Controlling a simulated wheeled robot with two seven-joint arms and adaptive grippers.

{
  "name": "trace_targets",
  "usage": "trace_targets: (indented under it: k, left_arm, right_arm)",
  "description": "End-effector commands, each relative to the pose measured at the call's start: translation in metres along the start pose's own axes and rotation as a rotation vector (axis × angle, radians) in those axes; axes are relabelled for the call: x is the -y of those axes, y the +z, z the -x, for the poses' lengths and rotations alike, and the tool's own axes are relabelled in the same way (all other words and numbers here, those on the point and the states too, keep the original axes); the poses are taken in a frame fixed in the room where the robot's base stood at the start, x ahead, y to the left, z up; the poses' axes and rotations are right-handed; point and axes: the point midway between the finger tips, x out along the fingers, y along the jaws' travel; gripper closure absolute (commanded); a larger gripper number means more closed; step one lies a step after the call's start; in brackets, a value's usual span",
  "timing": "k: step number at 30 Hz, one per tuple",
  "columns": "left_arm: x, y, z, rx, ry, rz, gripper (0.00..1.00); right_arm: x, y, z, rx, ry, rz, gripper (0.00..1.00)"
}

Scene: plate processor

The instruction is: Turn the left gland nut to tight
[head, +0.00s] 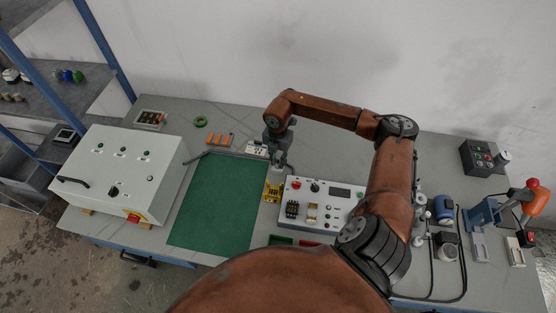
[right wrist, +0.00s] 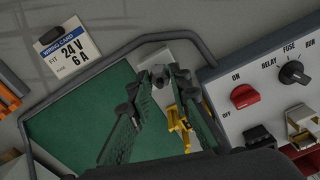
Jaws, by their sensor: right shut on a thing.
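My right gripper (head: 278,158) reaches down at the back edge of the green mat (head: 215,205). In the right wrist view its fingers (right wrist: 158,80) close from both sides on a small grey rounded part, which looks like a gland nut (right wrist: 158,74). This nut is at the front of a light grey block (right wrist: 158,57). The fingers hide most of it, so how far it is turned cannot be told. I cannot make out a second gland nut. My left gripper is not in view.
A yellow fixture (right wrist: 180,128) stands close beside the right finger. A white switch box (head: 120,172) stands at left.

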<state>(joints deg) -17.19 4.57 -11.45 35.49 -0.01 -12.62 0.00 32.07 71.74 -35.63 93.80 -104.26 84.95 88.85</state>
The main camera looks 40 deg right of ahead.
Motion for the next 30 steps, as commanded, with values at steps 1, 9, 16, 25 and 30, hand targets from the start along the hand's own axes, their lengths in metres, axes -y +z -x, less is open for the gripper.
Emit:
trace_targets:
  k: [1, 9, 16, 25, 30]
  left_arm:
    - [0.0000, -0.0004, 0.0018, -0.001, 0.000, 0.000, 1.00]
    - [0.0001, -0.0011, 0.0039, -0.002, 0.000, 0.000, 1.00]
    - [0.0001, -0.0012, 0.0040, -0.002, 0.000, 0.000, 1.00]
    - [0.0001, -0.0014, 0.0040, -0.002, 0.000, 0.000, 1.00]
    - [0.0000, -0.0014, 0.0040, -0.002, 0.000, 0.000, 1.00]
  right_arm:
    - [0.0000, 0.0014, 0.0013, 0.003, 0.001, -0.020, 1.00]
    - [-0.0003, 0.0014, 0.0008, 0.003, 0.002, -0.084, 1.00]
    - [-0.0004, 0.0015, 0.0005, 0.003, 0.002, -0.093, 1.00]
    - [-0.0004, 0.0014, 0.0006, 0.003, 0.001, -0.092, 0.77]
    - [-0.0004, 0.0008, 0.0004, 0.002, 0.001, -0.091, 0.65]
